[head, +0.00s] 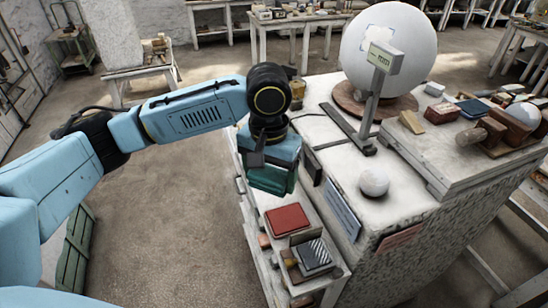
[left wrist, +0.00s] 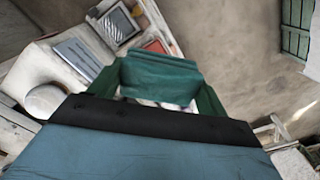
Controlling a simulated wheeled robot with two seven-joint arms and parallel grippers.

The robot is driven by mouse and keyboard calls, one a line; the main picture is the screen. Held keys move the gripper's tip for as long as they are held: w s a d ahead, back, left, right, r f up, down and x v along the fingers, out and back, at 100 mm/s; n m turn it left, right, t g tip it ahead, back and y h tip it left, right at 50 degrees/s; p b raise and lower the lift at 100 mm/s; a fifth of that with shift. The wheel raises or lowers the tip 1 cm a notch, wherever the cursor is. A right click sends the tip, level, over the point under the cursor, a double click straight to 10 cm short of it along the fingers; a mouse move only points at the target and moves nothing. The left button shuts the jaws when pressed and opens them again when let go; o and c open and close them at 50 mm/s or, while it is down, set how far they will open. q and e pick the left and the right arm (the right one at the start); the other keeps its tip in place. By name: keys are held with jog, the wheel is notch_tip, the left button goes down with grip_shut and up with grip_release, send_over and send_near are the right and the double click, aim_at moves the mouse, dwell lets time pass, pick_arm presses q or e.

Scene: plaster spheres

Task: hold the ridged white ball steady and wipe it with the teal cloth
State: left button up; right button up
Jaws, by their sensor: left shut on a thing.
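The small white ball (head: 374,182) rests on the pale worktop, right of my left gripper; its ridges are too small to make out. It also shows at the left edge of the left wrist view (left wrist: 45,100). My left gripper (head: 271,180) is above the lower shelf at the worktop's left side, apart from the ball. It is shut on the teal cloth (left wrist: 158,80), which spans between the two green fingers. In the head view the cloth is hard to tell from the fingers. My right gripper is in neither view, and nothing holds the ball.
A large white sphere (head: 405,45) sits on a round brown base behind a post with a small box (head: 385,58). Red (head: 287,219) and grey (head: 313,256) flat items lie on the lower shelf. Blocks and brushes crowd the right-hand board. Floor at left is open.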

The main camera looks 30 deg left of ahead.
pick_arm(q)
jog(key=shift+s, duration=0.2)
jog(key=shift+w+d+f+t, duration=0.1)
jog(key=shift+d+t, duration=0.2)
jog(key=shift+d, duration=0.2)
jog(key=w+d+t+h+b, duration=0.1)
jog(key=d+t+h+b, duration=0.15)
jog(key=d+t, duration=0.35)
jog(key=t+b, duration=0.5)
jog(key=b, duration=0.4)
send_near(370, 185)
jog(key=f, duration=0.1)
jog(key=shift+h, duration=0.35)
jog(key=x, duration=0.4)
jog(key=shift+w+a+r+b, duration=0.15)
jog(key=shift+w+r+b, duration=0.15)
jog(key=shift+w, duration=0.1)
jog(key=shift+w+f, duration=0.3)
jog(key=shift+w, duration=0.2)
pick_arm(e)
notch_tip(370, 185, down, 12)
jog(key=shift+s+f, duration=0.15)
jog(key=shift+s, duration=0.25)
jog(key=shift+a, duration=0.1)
